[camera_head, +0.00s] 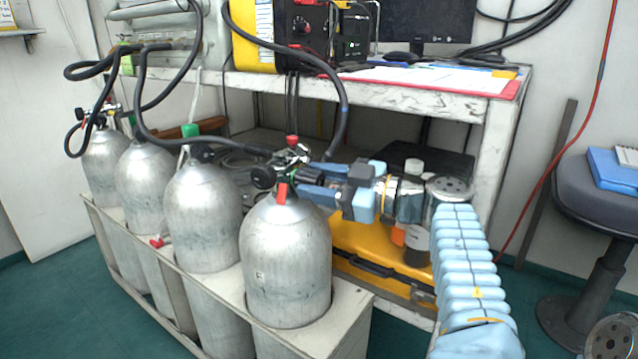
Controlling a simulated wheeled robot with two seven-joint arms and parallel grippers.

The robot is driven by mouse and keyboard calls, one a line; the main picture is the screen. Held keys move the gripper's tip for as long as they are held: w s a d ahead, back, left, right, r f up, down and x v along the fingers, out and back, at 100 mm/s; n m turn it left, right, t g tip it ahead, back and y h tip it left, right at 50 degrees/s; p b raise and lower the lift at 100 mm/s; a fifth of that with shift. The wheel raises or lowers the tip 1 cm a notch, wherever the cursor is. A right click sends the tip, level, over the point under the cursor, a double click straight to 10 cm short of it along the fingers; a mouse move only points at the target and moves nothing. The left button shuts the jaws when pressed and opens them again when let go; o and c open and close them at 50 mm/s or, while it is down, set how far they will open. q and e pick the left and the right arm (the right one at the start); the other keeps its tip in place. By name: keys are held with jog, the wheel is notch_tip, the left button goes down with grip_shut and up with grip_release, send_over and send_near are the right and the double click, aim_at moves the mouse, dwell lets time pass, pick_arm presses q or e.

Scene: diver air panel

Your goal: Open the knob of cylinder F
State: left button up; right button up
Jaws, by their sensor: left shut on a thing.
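Cylinder F (284,262) is the nearest silver cylinder, upright at the right end of the rack; the small dark letter on its side is hard to read. Its valve on top has a black round knob (263,177) on the left, a red tag (281,194) below and a red cap (292,140) above. My left gripper (308,182) reaches in from the right, level with the valve. Its blue fingers are shut on the valve's right-hand black knob (309,180), which they partly hide. My right gripper is not in view.
Several more silver cylinders (202,220) stand in the grey rack (345,318) to the left. A black hose (345,100) loops over the valve. Behind are a white bench (420,92) and a yellow case (360,248). A stool (600,205) stands at the right.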

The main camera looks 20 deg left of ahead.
pick_arm(q)
jog(key=n, duration=0.5)
jog(key=shift+f, duration=0.1)
jog(key=n, duration=0.5)
jog(key=shift+s+n+t, duration=0.1)
jog(key=shift+n+t, duration=0.2)
jog(key=shift+n, duration=0.1)
jog(key=shift+h, duration=0.3)
jog(key=o, duration=1.1)
jog(key=shift+c, duration=0.2)
jog(key=p+v, duration=0.1)
jog(key=v, duration=0.6)
jog(key=shift+d, duration=0.3)
